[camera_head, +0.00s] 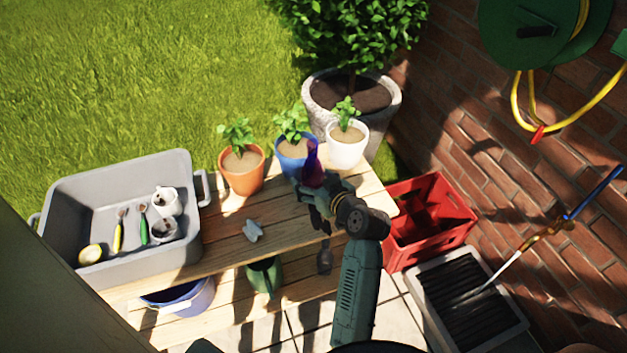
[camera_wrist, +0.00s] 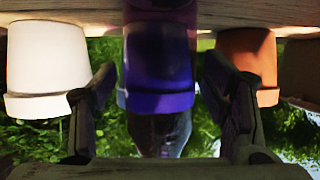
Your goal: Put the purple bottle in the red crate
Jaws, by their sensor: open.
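The purple bottle (camera_head: 312,168) stands upright on the wooden table, in front of the blue pot. My gripper (camera_head: 314,188) is at the bottle, low on its body. In the wrist view, which is upside down, the see-through bottle (camera_wrist: 158,60) fills the space between the two spread fingers of my gripper (camera_wrist: 160,80), with a gap on each side. The blue pot shows through it. The gripper hides the bottle's base in the head view. The red crate (camera_head: 437,247) stands to the right of the table, and its visible inside looks empty.
An orange pot (camera_head: 241,180), the blue pot (camera_head: 290,165) and a white pot (camera_head: 345,153) stand in a row behind the bottle. A grey tub (camera_head: 150,262) with tools and cups is at the left. A dark-grated box (camera_head: 466,292) lies in front of the crate.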

